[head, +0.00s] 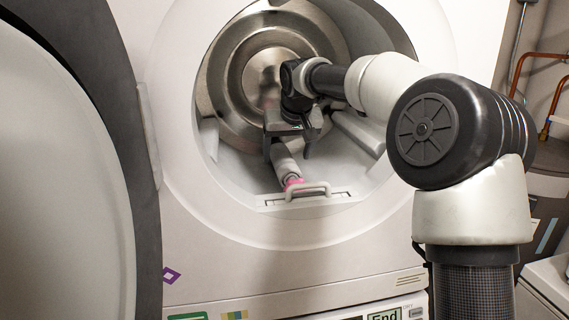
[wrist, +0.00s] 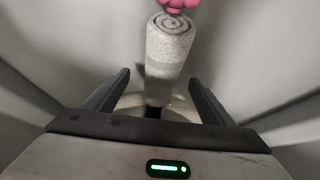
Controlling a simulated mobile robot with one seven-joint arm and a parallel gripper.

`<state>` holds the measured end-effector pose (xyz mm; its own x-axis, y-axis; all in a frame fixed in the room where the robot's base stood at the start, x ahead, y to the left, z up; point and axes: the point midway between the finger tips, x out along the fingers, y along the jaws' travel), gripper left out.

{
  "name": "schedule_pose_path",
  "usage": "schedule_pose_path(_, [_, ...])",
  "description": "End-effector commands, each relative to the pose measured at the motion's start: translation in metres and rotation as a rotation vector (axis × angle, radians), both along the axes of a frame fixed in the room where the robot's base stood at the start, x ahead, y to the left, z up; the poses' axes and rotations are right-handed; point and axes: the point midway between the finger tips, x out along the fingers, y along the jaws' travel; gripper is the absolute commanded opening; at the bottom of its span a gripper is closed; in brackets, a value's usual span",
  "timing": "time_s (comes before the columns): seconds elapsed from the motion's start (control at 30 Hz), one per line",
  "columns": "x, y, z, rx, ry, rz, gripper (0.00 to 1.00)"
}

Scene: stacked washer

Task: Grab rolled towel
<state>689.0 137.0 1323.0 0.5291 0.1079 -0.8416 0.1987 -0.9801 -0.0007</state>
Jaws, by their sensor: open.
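The rolled towel (head: 284,162) is light grey and lies in the bottom of the washer drum, one end toward the door opening. In the wrist view the towel (wrist: 168,62) shows its spiral end at the top, with something pink (wrist: 182,4) at that end. My gripper (head: 288,148) is inside the drum, above the towel. In the wrist view my gripper's fingers (wrist: 160,92) are open, one on each side of the towel, with a gap on both sides.
A light handle-like bar (head: 307,188) sits at the opening's lower rim. The round door (head: 60,190) stands open at the left. Pipes (head: 540,75) run at the right.

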Motion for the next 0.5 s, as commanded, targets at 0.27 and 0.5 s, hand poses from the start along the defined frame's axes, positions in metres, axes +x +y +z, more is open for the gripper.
schedule_pose_path(0.27, [0.02, 0.005, -0.023, 0.0, 0.004, 0.001, 0.76])
schedule_pose_path(0.5, [0.033, 0.007, -0.043, 0.0, 0.0, 0.0, 0.76])
